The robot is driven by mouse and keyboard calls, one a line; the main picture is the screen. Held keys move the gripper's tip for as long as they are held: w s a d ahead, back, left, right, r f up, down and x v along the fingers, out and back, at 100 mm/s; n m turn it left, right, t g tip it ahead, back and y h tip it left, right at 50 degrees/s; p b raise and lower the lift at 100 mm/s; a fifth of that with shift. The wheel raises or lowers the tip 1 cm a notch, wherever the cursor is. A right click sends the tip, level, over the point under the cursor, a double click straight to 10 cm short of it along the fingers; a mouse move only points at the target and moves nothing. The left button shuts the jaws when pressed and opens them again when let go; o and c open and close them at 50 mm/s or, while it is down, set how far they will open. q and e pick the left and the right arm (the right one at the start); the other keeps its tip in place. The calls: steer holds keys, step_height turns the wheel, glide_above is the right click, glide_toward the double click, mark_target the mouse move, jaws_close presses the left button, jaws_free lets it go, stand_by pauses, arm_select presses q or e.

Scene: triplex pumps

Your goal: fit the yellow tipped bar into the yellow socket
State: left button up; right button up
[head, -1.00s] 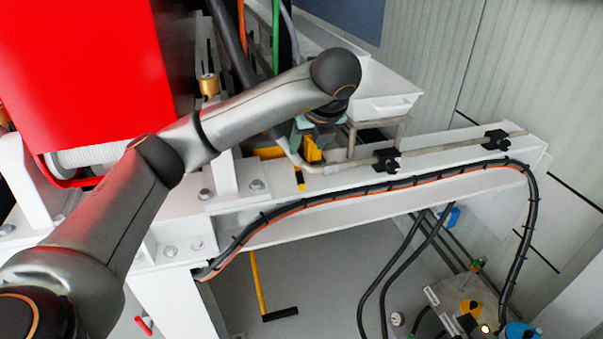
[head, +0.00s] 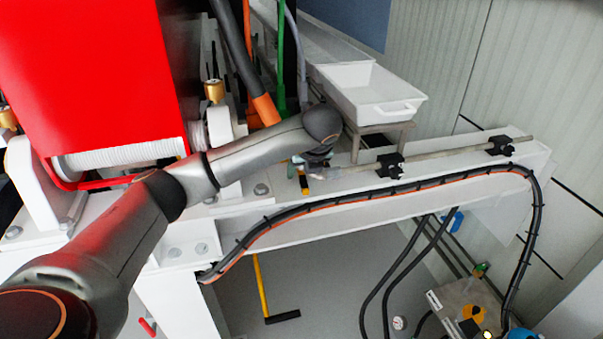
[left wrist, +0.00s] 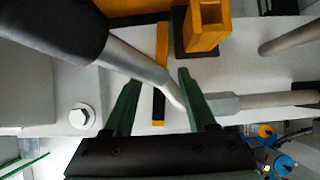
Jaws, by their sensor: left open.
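My left gripper (head: 312,164) is open, low over the white beam; its two green fingers frame the middle of the left wrist view (left wrist: 157,78). A narrow bar with yellow ends and a black stretch (left wrist: 161,48) lies on the beam, seen between the fingers. Part of it shows beside my gripper in the head view (head: 305,186). A pale grey rod crosses the space between the fingers and hides part of the bar. The yellow socket (left wrist: 208,27), a square hollow block, stands just beyond the right finger. In the head view my arm hides it. My right gripper is not in view.
The white beam (head: 300,226) carries a rod with black clamps (head: 390,166) and a black-and-orange cable along its front. A white tray (head: 366,92) stands behind on a metal stand. A red housing (head: 90,75) fills the upper left.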

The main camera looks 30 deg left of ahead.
arm_select(q)
jaws_close()
stand_by(0.3)
steer(key=shift+r, duration=0.1)
stand_by(1.0)
